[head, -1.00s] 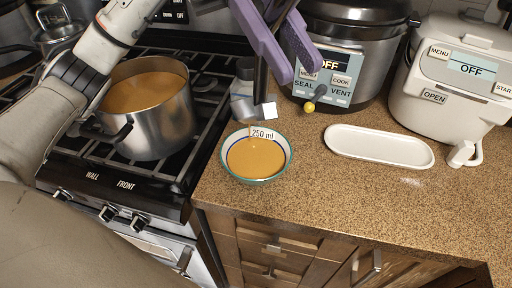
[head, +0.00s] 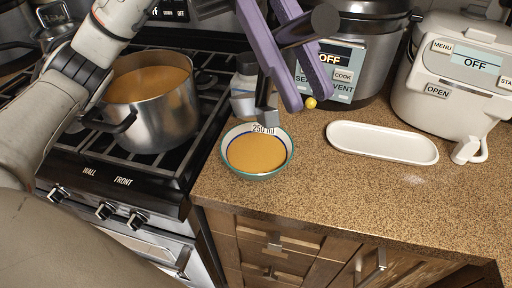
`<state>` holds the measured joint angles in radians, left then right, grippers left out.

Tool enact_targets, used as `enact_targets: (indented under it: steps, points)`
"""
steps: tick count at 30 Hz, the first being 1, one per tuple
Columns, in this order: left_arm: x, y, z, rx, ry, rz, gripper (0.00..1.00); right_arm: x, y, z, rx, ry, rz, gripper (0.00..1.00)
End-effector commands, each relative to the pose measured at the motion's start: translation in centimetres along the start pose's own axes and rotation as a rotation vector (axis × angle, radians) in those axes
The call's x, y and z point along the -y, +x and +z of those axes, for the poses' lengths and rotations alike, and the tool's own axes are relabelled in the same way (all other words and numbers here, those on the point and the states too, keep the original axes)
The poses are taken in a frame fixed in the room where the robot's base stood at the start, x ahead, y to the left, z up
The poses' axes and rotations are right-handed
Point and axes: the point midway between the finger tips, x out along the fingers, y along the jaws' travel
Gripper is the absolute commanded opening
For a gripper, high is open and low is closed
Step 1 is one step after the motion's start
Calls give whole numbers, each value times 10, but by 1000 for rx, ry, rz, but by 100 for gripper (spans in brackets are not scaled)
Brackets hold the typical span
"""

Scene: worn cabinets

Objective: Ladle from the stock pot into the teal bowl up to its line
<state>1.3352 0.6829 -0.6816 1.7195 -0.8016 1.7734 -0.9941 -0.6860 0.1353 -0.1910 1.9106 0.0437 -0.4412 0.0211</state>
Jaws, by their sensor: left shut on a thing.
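The stock pot (head: 160,118) stands on the stove at left, with orange-brown soup inside. The teal bowl (head: 258,176) is upright on the counter, holding the same soup. A blue line shows inside along the soup's far edge; the soup surface is close to it. A "250 ml" label (head: 263,129) sits at the far rim. My left gripper (head: 302,103), with purple fingers, is above and behind the bowl, shut on the dark ladle (head: 263,88). The ladle's grey lower end is above the bowl's far rim; its contents are hidden. My right gripper is out of view.
A white oblong dish (head: 382,143) lies right of the bowl. A pressure cooker (head: 350,75) and a white rice cooker (head: 450,75) stand behind. A jar (head: 244,85) is behind the bowl. The front counter is clear.

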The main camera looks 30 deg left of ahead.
Motion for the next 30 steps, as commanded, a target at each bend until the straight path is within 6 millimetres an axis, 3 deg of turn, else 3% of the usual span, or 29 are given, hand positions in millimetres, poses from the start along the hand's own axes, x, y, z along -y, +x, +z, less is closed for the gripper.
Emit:
enact_targets:
  steps: [3, 30]
  points:
    - [3, 19, -6, -43, 14, -15, 0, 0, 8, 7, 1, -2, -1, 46]
    - [21, 100, -23, -431, 88, -44, 0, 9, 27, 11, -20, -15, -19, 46]
